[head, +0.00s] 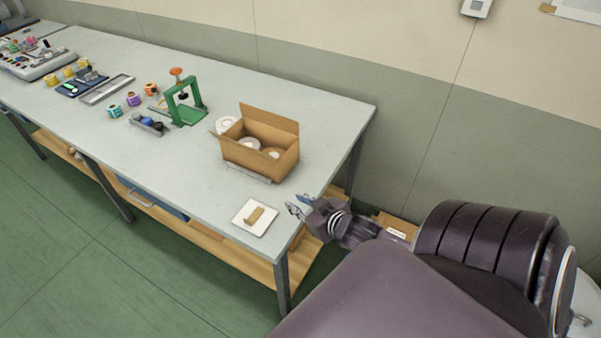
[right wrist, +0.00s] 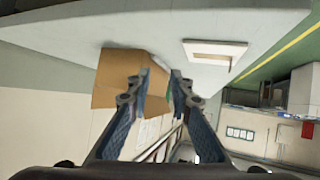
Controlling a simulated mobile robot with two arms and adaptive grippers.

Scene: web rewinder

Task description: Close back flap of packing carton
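The packing carton (head: 258,160) is a brown open box near the right end of the table in the head view. Its back flap (head: 269,118) stands up along the far side. White rolls (head: 250,144) show inside the carton. My right gripper (head: 293,204) is just off the table's right end, apart from the carton, to its lower right. In the right wrist view the gripper (right wrist: 160,76) has its two fingers spread with a gap between them, and the carton (right wrist: 118,78) appears beyond the left finger. My left gripper is not in view.
A white plate with a tan block (head: 254,216) lies near the table's front right corner. A green press (head: 186,102) and small spools (head: 134,100) stand left of the carton. The table (head: 325,115) is clear to the carton's right. The wall rises behind.

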